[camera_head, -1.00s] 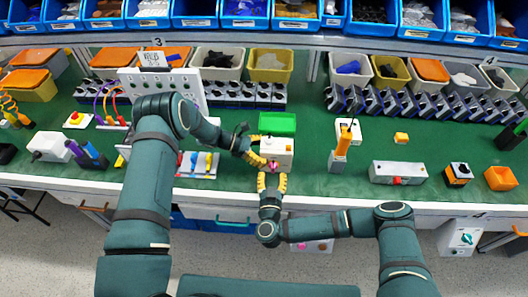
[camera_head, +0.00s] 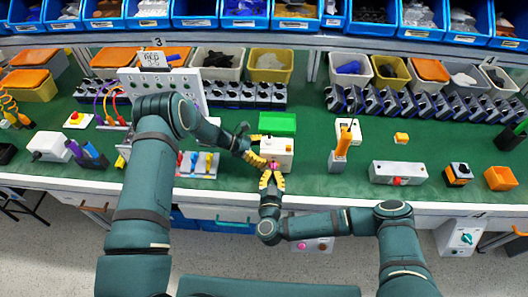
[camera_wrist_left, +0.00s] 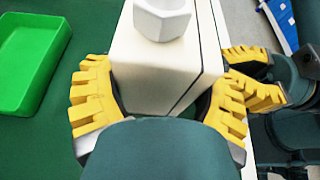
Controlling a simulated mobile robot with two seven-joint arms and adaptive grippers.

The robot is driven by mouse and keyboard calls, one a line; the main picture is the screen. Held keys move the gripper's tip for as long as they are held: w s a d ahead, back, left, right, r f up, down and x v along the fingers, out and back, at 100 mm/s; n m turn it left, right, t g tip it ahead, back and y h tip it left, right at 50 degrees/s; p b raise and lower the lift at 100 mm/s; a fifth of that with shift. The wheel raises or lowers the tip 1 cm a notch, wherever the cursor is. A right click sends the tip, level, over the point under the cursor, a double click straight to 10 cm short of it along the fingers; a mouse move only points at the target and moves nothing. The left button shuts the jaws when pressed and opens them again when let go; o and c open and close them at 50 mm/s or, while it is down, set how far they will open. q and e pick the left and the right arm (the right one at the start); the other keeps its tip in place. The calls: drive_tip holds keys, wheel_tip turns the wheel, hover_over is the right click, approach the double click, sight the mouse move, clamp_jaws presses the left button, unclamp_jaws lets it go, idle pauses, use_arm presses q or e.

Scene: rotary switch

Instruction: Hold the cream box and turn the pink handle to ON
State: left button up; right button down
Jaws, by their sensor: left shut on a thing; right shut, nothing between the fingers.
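The cream box (camera_head: 277,147) stands on the green bench top near its front edge. In the left wrist view the cream box (camera_wrist_left: 160,70) sits between the yellow fingers. My left gripper (camera_head: 258,162) is shut on it from its left side; it also shows in the left wrist view (camera_wrist_left: 160,112). The pink handle (camera_head: 273,165) is a small spot on the box's front face, partly hidden by fingers. My right gripper (camera_head: 272,174) is in front of the box, fingers together at the pink handle. Contact with the handle is too small to tell, and so is the ON mark.
A green tray (camera_head: 277,123) lies behind the box. A rack of coloured pieces (camera_head: 198,164) is to the left. An orange-topped tool (camera_head: 342,146) stands to the right. The bench between box and tool is clear.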

drive_tip(key=m, duration=0.3)
drive_tip(key=shift+m, duration=0.4)
drive_tip(key=m, duration=1.1)
drive_tip(key=c, duration=1)
unclamp_jaws()
drive_tip(key=shift+s, duration=2.55)
